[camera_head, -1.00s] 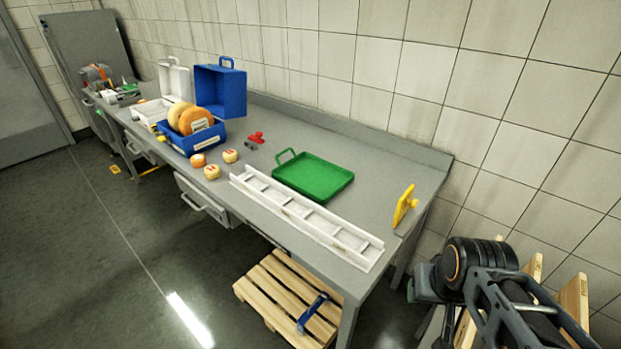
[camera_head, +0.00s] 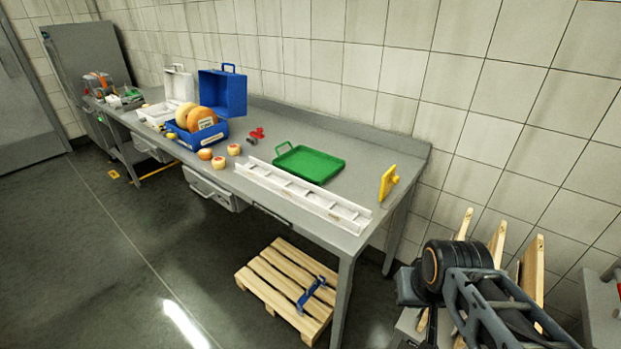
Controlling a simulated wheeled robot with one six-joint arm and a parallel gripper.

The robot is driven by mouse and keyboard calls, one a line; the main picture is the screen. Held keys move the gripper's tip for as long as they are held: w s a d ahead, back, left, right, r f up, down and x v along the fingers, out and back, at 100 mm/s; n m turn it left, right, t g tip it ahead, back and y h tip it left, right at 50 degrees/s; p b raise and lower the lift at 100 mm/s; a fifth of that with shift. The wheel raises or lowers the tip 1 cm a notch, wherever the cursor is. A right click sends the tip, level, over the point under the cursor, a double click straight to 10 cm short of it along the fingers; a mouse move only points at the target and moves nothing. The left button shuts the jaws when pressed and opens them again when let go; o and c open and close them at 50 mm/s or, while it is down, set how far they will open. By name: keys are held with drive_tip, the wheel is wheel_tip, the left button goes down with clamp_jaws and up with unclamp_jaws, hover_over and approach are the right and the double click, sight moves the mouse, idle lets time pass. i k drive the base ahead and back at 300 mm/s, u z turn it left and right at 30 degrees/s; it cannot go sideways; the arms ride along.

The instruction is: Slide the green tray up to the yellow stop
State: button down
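The green tray (camera_head: 312,166) lies flat and empty on the grey workbench, with its loop handle at its left end. The yellow stop (camera_head: 388,183) stands upright near the bench's right end, to the right of the tray, with a clear gap of bare bench between them. My arm (camera_head: 470,285) shows at the lower right, off the bench and away from the tray. I cannot make out gripper fingers in this view.
A white slotted rail (camera_head: 300,195) runs along the bench's front edge. Small cheeses (camera_head: 219,161), a red-handled item (camera_head: 257,134) and a blue crate (camera_head: 193,142) with cheese wheels are left of the tray. A wooden pallet (camera_head: 285,285) lies on the floor.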

sight(314, 167)
drive_tip(key=u, duration=2.1)
drive_tip(key=i, duration=2.75)
drive_tip(key=z, duration=2.6)
drive_tip(key=i, duration=0.5)
drive_tip(key=z, duration=0.1)
